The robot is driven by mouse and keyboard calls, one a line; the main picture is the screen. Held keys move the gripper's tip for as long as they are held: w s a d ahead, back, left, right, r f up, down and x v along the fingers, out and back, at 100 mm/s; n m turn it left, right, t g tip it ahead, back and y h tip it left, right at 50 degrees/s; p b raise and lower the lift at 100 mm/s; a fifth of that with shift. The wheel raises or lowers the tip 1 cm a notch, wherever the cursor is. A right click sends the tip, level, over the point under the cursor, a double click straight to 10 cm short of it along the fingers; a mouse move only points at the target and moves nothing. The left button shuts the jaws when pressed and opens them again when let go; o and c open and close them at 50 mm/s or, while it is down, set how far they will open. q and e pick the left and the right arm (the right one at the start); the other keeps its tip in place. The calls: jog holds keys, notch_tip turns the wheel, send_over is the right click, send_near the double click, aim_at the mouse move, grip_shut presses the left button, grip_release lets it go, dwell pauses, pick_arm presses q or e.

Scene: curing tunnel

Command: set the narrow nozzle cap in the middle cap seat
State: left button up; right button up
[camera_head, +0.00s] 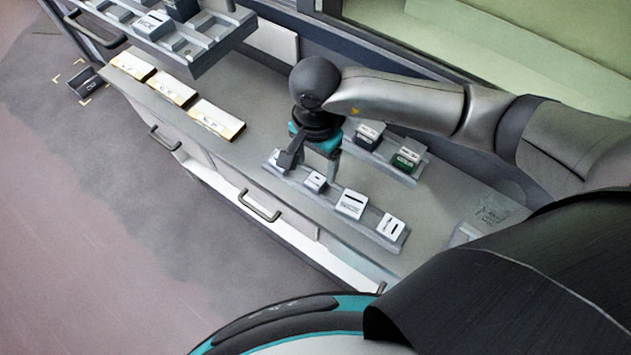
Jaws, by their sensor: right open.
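My right gripper (308,160) is open above the far-left end of a grey rack (333,204) on the counter. The rack holds a small white-topped cap (315,181), a larger one with a long dark mark (350,204) and another white-topped one (391,227). One dark finger covers part of the rack's left end, where a pale piece partly shows. I cannot tell for sure which cap is the narrow nozzle cap, or which seat is the middle cap seat. My left gripper is not in view.
A second rack behind holds a dark block (369,136) and a green-fronted block (405,160). A raised tray (205,52) with blocks stands upper left. Labelled plates (216,119) lie along the counter edge. A dark block (86,83) lies on the floor.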

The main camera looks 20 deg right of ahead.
aim_at(315, 180)
notch_tip(315, 180, down, 4)
jog(key=b, duration=0.2)
jog(key=shift+b, duration=0.3)
jog(key=shift+f+b, duration=0.85)
jog(key=shift+c, duration=0.4)
jog(key=c, duration=1.1)
grip_shut()
jog(key=shift+r, duration=0.1)
notch_tip(315, 180, up, 6)
jog(key=p, duration=0.3)
jog(key=shift+p, duration=0.35)
